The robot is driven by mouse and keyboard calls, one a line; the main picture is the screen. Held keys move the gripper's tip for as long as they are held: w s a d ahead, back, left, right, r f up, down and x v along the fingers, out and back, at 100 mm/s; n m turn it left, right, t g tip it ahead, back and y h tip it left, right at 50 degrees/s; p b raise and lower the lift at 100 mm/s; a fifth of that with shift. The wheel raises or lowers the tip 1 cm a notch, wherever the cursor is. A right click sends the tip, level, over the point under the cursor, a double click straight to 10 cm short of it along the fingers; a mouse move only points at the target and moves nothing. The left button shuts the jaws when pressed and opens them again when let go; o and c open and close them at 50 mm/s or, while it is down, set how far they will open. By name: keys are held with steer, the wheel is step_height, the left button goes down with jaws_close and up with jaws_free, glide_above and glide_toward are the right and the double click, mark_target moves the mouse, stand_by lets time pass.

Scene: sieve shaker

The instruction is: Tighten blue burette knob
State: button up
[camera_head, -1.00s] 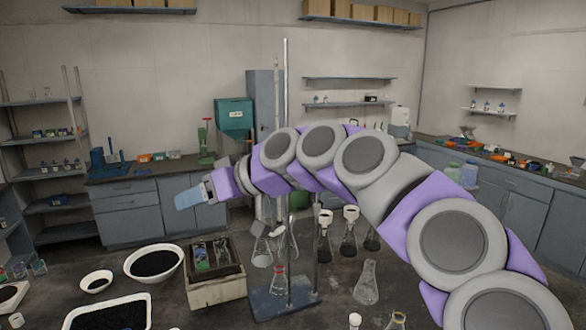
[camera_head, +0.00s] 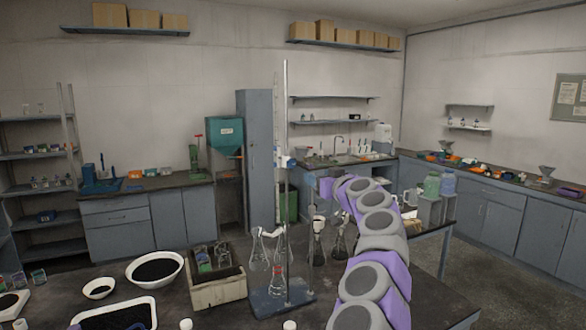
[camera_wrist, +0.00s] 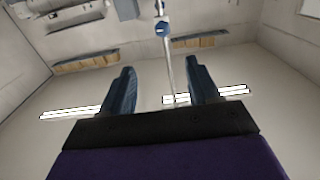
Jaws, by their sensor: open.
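The burette stand has a blue base (camera_head: 282,302) on the front bench and a tall metal rod (camera_head: 286,100). A thin burette (camera_head: 277,90) stands beside the rod. A small blue part (camera_head: 287,161) sits on the rod at mid height; I cannot tell whether it is the knob or the clamp. In the wrist view, a blue knob-like piece (camera_wrist: 162,29) shows on the rod, beyond the fingertips. My gripper (camera_wrist: 159,66) is open and empty, with the rod showing between its two dark fingers. In the head view it is small and mostly hidden near the arm's end, right of the rod.
Flasks (camera_head: 280,240) stand around and behind the stand. Left of it are a wooden box (camera_head: 218,294) with jars, a white bowl (camera_head: 154,268) of dark grains and a white tray (camera_head: 115,314). Side benches line the walls. The air above the front bench is mostly clear.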

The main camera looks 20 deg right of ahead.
steer(key=a, duration=0.1)
steer(key=p, duration=0.8)
glide_toward(293, 163)
steer(key=w+p, duration=0.2)
steer(key=w, duration=0.2)
steer(key=shift+w+p, duration=0.35)
steer(key=shift+w+a+p, duration=0.1)
steer(key=shift+w+p, duration=0.35)
steer(key=shift+w, duration=0.55)
steer(key=shift+w+r+p, duration=0.15)
steer(key=shift+w+p, duration=0.35)
steer(key=shift+w, duration=0.1)
steer(key=shift+w+p, duration=0.5)
steer(key=shift+w, duration=0.2)
